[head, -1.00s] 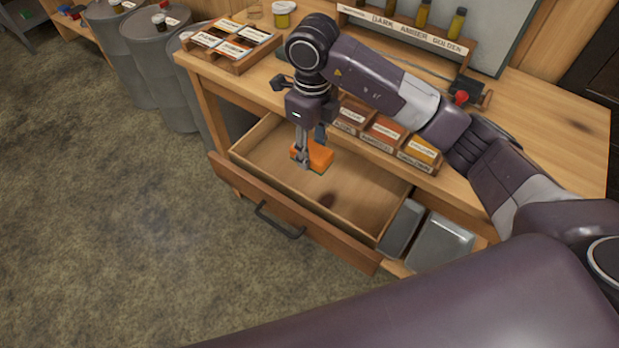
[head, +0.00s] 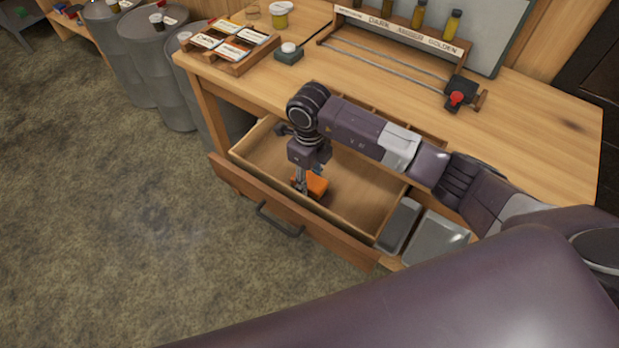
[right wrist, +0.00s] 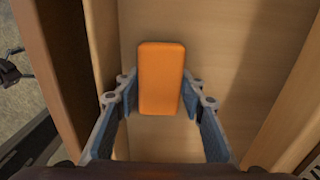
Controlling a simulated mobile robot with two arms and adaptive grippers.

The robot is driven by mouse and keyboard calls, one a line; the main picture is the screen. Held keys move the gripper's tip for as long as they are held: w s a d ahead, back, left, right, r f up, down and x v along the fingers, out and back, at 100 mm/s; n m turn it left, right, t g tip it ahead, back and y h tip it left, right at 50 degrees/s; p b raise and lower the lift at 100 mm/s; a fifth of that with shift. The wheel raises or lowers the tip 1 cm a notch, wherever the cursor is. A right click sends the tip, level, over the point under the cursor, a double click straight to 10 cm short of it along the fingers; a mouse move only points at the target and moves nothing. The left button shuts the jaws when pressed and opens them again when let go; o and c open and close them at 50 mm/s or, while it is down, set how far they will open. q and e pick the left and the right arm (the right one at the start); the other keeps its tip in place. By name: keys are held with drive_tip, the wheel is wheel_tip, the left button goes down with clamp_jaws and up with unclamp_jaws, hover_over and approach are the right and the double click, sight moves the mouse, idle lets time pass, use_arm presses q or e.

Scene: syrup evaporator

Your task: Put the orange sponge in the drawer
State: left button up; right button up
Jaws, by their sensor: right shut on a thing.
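The orange sponge (head: 316,185) is down inside the open drawer (head: 352,208), between the fingers of my right gripper (head: 302,186). In the right wrist view the sponge (right wrist: 161,78) shows as an orange block with the gripper's (right wrist: 160,100) fingers closed against its two sides. The drawer's bare wooden floor (right wrist: 225,60) shows around it there. I cannot tell whether the sponge touches the floor. The drawer is pulled out from the wooden bench, and its dark handle (head: 278,220) faces the floor area. My left gripper is not in view.
The drawer's front panel (head: 330,243) and side walls stand around my right gripper. Metal pans (head: 436,240) sit beside the drawer on the right. The bench top (head: 540,130) holds a label tray (head: 228,45) and a rack of bottles (head: 400,25). Grey barrels (head: 150,70) stand left.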

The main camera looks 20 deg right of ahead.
sight(309, 180)
drive_tip(key=shift+f, duration=0.1)
drive_tip(key=o, duration=0.7)
drive_tip(key=shift+f, duration=0.1)
drive_tip(key=shift+o, duration=0.8)
drive_tip(key=shift+r, duration=0.35)
drive_tip(key=shift+w+r, duration=0.1)
drive_tip(key=shift+r, duration=0.2)
wheel_tip(309, 180, up, 11)
drive_tip(key=b, duration=0.3)
